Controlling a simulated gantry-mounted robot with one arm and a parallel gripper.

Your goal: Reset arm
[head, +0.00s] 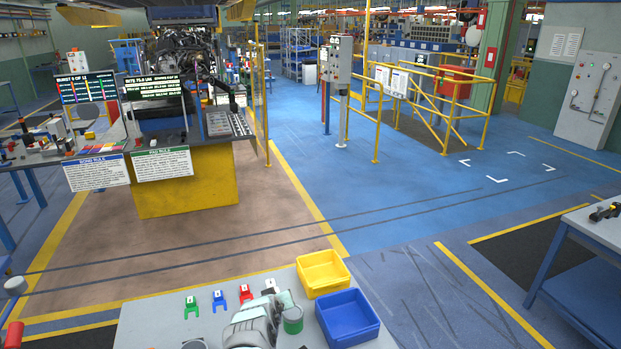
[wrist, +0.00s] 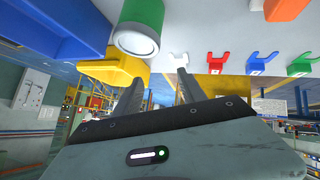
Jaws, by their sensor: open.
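My gripper (wrist: 160,78) is open in the wrist view, its two dark fingers apart with nothing between them. In the head view my pale grey arm shows low over the near bench (head: 150,335); its fingers are not clear there. A green cylinder with a pale end (wrist: 138,28) is near the fingertips in the wrist view; it also shows in the head view (head: 293,320). Forked clips lie in a row: white (wrist: 178,60), red (wrist: 217,60), blue (wrist: 258,62) and green (wrist: 300,66).
A yellow bin (head: 322,268) and a blue bin (head: 349,318) sit at the bench's right end. A workstation with a yellow base (head: 187,185) and an engine stands at back left. Yellow railings (head: 430,95) stand behind. The blue floor between is clear.

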